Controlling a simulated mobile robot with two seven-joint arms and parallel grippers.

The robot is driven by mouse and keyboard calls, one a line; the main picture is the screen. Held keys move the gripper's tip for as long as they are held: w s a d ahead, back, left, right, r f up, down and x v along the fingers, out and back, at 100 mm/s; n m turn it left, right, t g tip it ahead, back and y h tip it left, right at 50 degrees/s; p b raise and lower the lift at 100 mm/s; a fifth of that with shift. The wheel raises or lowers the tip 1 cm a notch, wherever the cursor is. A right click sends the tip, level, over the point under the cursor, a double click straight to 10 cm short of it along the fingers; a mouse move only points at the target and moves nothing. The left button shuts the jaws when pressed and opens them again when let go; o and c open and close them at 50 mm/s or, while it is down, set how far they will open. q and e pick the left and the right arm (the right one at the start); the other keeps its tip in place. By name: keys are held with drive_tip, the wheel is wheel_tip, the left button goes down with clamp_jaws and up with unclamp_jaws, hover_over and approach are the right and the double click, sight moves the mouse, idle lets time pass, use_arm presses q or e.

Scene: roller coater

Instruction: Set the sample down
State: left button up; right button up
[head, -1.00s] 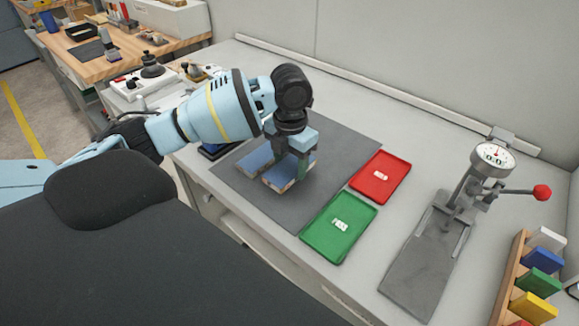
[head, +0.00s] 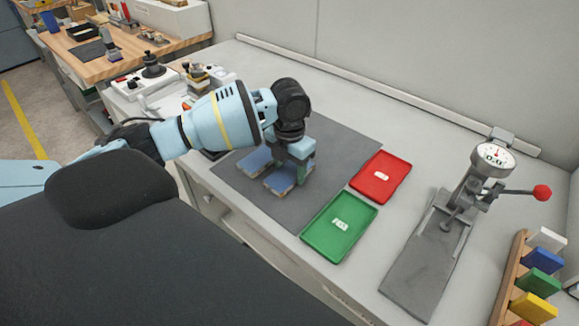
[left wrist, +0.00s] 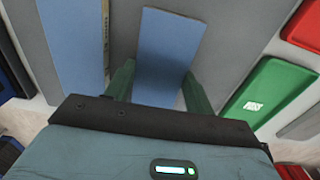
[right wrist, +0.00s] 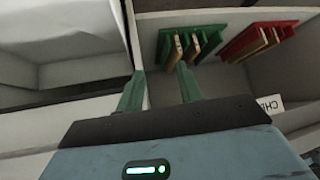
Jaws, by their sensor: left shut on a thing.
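The sample is a flat blue panel (left wrist: 165,50). My left gripper (left wrist: 155,88) is shut on it, one green finger at each side edge. In the head view the sample (head: 281,182) is at the dark grey mat (head: 330,143), low over it or touching; I cannot tell which. My left gripper (head: 300,172) partly hides it. A second blue panel (head: 255,160) lies just left of it, and it also shows in the left wrist view (left wrist: 70,40). My right gripper (right wrist: 160,88) is open and empty, away from the mat.
A green tray (head: 318,240) and a red tray (head: 367,190) lie right of the mat. A gauge stand (head: 480,175) and a rack of coloured blocks (head: 506,285) stand further right. The mat's back part is clear. Green and red racks (right wrist: 195,42) hang below my right gripper.

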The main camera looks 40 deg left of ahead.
sight(289, 172)
use_arm(q)
drive_tip(key=shift+f, duration=0.15)
drive_tip(key=o, duration=1)
wheel_tip(289, 172, up, 12)
drive_tip(key=shift+r, duration=0.2)
